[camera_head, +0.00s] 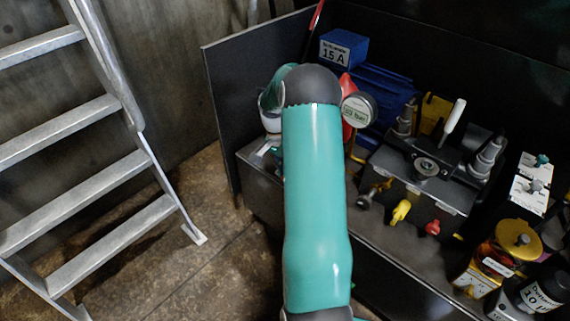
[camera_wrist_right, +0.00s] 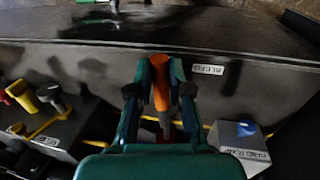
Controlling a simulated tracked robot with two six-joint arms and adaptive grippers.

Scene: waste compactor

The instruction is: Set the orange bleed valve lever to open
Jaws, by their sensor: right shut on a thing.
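The orange bleed valve lever (camera_wrist_right: 160,92) is in the middle of the right wrist view, its grip between the two fingers of my right gripper (camera_wrist_right: 160,88). The fingers are shut on it from both sides. The lever runs roughly up and down in that view, and its lower end is partly hidden by the gripper body. A small white bleed label (camera_wrist_right: 207,69) is on the dark panel just right of it. In the head view my teal arm covers the lever and the gripper. My left gripper is not in view.
A yellow handle (camera_head: 400,211) and a red knob (camera_head: 432,228) sit on the valve block right of my arm. A white-tipped lever (camera_head: 455,115) rises above it. A metal ladder (camera_head: 90,175) is at left; the floor between is clear.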

